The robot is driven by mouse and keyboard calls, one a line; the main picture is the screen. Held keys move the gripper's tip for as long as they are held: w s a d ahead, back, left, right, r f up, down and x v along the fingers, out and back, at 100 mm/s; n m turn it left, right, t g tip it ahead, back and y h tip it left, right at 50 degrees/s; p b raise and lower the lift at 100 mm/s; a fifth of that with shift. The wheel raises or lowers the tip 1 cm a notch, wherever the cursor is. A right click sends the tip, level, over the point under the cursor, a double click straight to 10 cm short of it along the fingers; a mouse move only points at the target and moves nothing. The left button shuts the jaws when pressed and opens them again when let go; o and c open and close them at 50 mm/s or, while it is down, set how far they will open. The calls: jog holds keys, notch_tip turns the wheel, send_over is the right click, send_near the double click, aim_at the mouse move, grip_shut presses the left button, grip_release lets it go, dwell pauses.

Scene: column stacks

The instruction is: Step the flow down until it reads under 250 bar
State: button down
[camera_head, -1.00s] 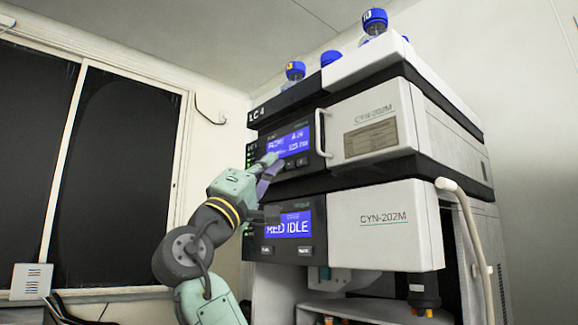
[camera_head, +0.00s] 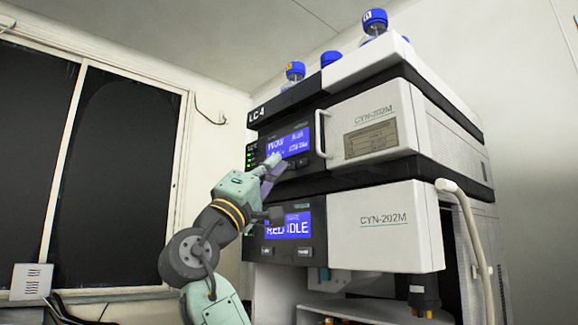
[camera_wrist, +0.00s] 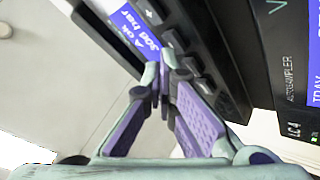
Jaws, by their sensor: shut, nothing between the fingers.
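The upper module of the stack has a blue lit screen (camera_head: 287,145) in a dark front panel, with small dark buttons (camera_head: 302,161) below it. The screen text is too blurred to read surely in the head view. In the wrist view the screen (camera_wrist: 137,28) shows tilted text ending in "bar"; its number looks like 300 but is unclear. My gripper (camera_head: 272,163) is shut and empty, at the button row just below the screen. In the wrist view the fingertips (camera_wrist: 163,75) are together close to the buttons (camera_wrist: 190,63); whether they touch one is unclear.
A white door handle (camera_head: 320,134) sticks out right of the upper screen. Blue-capped bottles (camera_head: 295,71) stand on top. A pale hose (camera_head: 468,225) runs down the right side. Open space lies left of the stack.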

jog(key=shift+w+d, duration=0.25)
jog(key=shift+d, duration=0.15)
dwell(0.7)
jog(key=shift+a, duration=0.1)
jog(key=shift+s+a, duration=0.5)
jog(key=shift+a, duration=0.1)
jog(key=shift+a, duration=0.15)
jog(key=s+a, duration=0.1)
jog(key=a, duration=0.1)
jog(key=s+a+b, duration=0.1)
jog(key=s, duration=0.1)
jog(key=shift+a, duration=0.4)
dwell(0.7)
